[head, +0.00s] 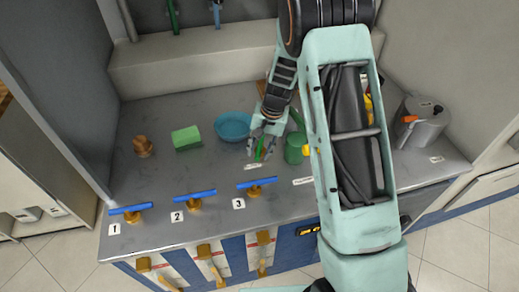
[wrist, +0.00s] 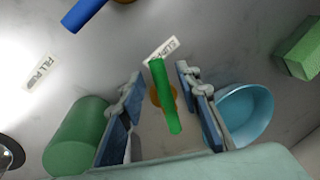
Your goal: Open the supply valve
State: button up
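The supply valve has a green bar handle (wrist: 166,98) on a brass base (wrist: 155,96), with a partly readable label (wrist: 162,48) beside it. In the wrist view the handle lies lengthwise between the two blue-grey fingers of my gripper (wrist: 161,76), with a gap on each side. My gripper is open and appears to hold nothing. In the head view my gripper (head: 262,150) is low over the counter, and the green handle (head: 261,149) shows at its fingers, mostly hidden by them. How far the fingers reach down beside the handle I cannot tell.
A green cylinder (head: 295,148) and a blue bowl (head: 233,126) stand close on either side of my gripper. Blue-handled valves 1 (head: 131,209), 2 (head: 194,196) and 3 (head: 256,183) line the front. A green block (head: 186,138) and a metal canister (head: 420,123) are farther out.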

grip_shut()
dwell(0.4)
jog(key=shift+d+f+n+b, duration=0.2)
jog(key=shift+n+b, duration=0.2)
jog(key=shift+b, duration=0.15)
jog(key=shift+w+d+n+b, duration=0.1)
jog(key=shift+d+n+b, duration=0.35)
jog(key=shift+n+b, duration=0.55)
jog(key=shift+d+r+n+g, duration=0.15)
jog(key=shift+d+n+g, duration=0.05)
jog(key=shift+n, duration=0.4)
jog(key=shift+d+r+n+g, duration=0.1)
jog(key=shift+d+n+g, duration=0.1)
jog(key=shift+n, duration=0.4)
